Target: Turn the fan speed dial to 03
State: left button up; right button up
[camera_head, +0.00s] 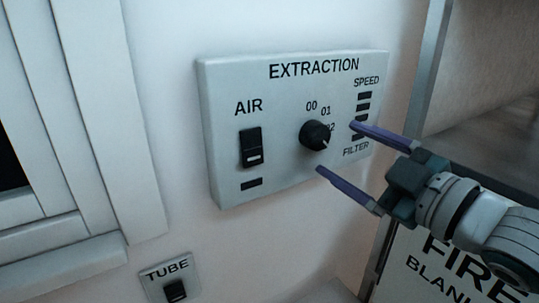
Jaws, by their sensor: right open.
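The fan speed dial (315,135) is a round black knob with a pale pointer line, on the white EXTRACTION panel (230,87) on the wall. The labels 00, 01 and a partly hidden 02 run around its upper right side. The pointer line appears to aim to the lower right. No 03 label can be read. My right gripper (336,148) comes in from the right, open, with its two purple fingers apart. One fingertip is right of the dial and the other is below it. I cannot tell whether either touches it. My left gripper is not in view.
A black AIR rocker switch (251,147) sits left of the dial. A column of dark SPEED bars (364,96) is on the right, partly behind a finger. A TUBE switch (175,290) is below. A FIRE BLANKET box (422,271) stands lower right beneath my arm.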

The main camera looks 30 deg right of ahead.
jog(key=s+b, duration=0.1)
jog(key=s, duration=0.4)
jog(key=shift+s+d, duration=0.15)
jog(key=shift+d, duration=0.05)
jog(key=s+a+f+m+g+h, duration=0.2)
jog(key=s+a+f+m+g, duration=0.25)
jog(key=f+m+g, duration=0.35)
jog(key=s+a+f+g+y, duration=0.1)
jog(key=s+a+f+g, duration=0.15)
jog(key=s, duration=0.35)
jog(key=s+a+f+g, duration=0.1)
jog(key=s+a+g, duration=0.3)
jog(key=s, duration=0.2)
notch_tip(320, 180, up, 14)
jog(key=p, duration=1.4)
jog(key=shift+d, duration=0.2)
